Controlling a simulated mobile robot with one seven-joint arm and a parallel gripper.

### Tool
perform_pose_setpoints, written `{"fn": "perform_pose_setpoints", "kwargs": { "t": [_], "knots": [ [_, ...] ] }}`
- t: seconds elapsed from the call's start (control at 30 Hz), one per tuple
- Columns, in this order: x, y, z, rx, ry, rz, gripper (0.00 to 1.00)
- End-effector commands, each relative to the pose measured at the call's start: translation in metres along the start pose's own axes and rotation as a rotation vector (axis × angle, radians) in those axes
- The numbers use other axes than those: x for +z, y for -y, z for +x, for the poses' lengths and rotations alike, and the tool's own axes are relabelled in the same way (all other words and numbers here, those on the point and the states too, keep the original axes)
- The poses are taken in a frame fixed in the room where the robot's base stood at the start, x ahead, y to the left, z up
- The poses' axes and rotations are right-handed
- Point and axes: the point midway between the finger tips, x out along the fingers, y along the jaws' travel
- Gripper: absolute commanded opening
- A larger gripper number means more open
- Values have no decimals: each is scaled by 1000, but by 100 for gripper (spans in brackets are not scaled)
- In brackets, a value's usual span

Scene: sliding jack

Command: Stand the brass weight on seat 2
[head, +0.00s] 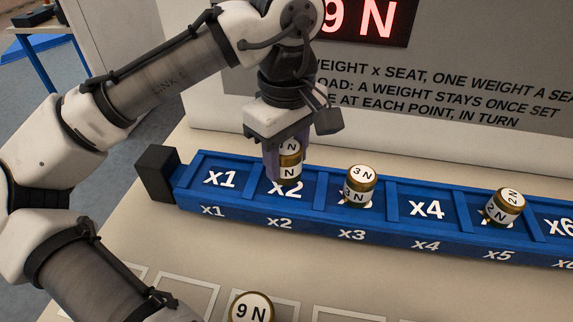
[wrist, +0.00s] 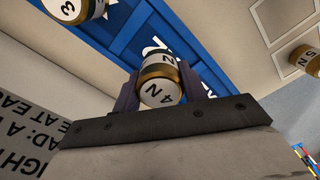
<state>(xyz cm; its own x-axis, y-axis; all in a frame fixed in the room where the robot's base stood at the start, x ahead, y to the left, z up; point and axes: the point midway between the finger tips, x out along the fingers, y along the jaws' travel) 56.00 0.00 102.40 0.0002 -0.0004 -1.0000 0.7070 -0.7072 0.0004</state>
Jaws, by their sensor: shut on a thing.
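My gripper (head: 287,172) is shut on a brass weight (head: 290,172) with white label bands, above the blue rail (head: 330,205) at seat x2 (head: 285,191). In the wrist view the brass weight (wrist: 160,82) sits between the two fingers, and its end face reads 4 N. It looks upright in the head view. Its lower edge is at or just over the seat; I cannot tell whether it touches. The fingers hide part of the weight.
A 3 N weight (head: 360,185) stands on seat x3 and a 2 N weight (head: 505,207) on seat x5. Seats x1 (head: 220,178) and x4 (head: 426,208) are empty. A 9 N weight (head: 250,308) stands in front. A red display (head: 365,18) reads 9 N.

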Motion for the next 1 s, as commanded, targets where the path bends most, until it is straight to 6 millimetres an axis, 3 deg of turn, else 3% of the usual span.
{"fn": "perform_pose_setpoints", "kwargs": {
  "t": [0.17, 0.53, 0.57, 0.7, 1.0],
  "knots": [
    [0, 0, 25, 0, 1, 0, 6],
    [0, 0, 30, 1, 0, 0, 6],
    [0, 0, 30, 0, 0, 0, 45],
    [0, 0, 29, 0, 0, 0, 63],
    [0, 0, 28, 0, -1, 0, 64]
  ]
}}
